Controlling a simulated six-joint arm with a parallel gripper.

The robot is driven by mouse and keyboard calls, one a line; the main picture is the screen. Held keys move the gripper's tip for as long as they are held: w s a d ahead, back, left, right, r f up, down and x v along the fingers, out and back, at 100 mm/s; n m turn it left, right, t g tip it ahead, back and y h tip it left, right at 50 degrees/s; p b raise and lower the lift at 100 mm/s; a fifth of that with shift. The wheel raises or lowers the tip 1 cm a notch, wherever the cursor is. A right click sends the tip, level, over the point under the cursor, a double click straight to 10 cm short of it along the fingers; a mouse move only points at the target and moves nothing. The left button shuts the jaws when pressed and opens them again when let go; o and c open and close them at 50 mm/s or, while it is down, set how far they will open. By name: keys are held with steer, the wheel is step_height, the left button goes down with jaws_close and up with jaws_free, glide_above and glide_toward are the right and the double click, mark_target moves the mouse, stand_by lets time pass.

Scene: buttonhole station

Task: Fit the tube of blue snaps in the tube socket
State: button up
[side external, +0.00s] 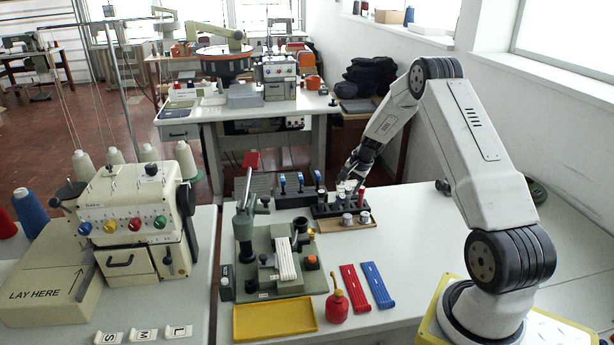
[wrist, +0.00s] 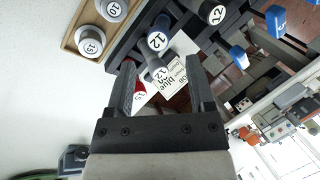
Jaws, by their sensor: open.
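A flat blue strip with pale marks (side external: 377,285), which looks like the tube of blue snaps, lies on the white table beside a similar red strip (side external: 354,287). A green-based press (side external: 262,287) stands to their left; I cannot make out which part of it is the tube socket. My gripper (side external: 350,183) is far behind the strips, low over a black rack. In the wrist view my gripper (wrist: 163,92) is open, pointing at a grey cylinder marked 12 (wrist: 156,73) and a white card reading blue 12 (wrist: 172,76). The strips are outside the wrist view.
A wooden tray with silver numbered cylinders (side external: 345,226) sits before the black rack (side external: 325,211). Blue-topped clamps (side external: 300,182) stand left of it. A red oil can (side external: 337,304) and yellow tray (side external: 275,319) are near the strips. Table right of the strips is clear.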

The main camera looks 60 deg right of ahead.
stand_by(0.4)
steer(key=s+a+r+n, duration=0.2)
steer(key=a+r+n, duration=0.15)
steer(key=a, duration=0.65)
steer(key=s+a+r+n+g, duration=0.1)
steer(key=s+a+r+n, duration=0.2)
steer(key=a, duration=0.6)
steer(key=s+a+r+n, duration=0.1)
steer(key=a+r+n, duration=0.3)
steer(key=a, duration=0.6)
steer(key=s+a+n, duration=0.6)
steer(key=s+a, duration=0.1)
steer(key=s, duration=0.2)
steer(key=shift+f, duration=0.25)
steer(key=shift+o, duration=0.5)
steer(key=shift+s, duration=0.1)
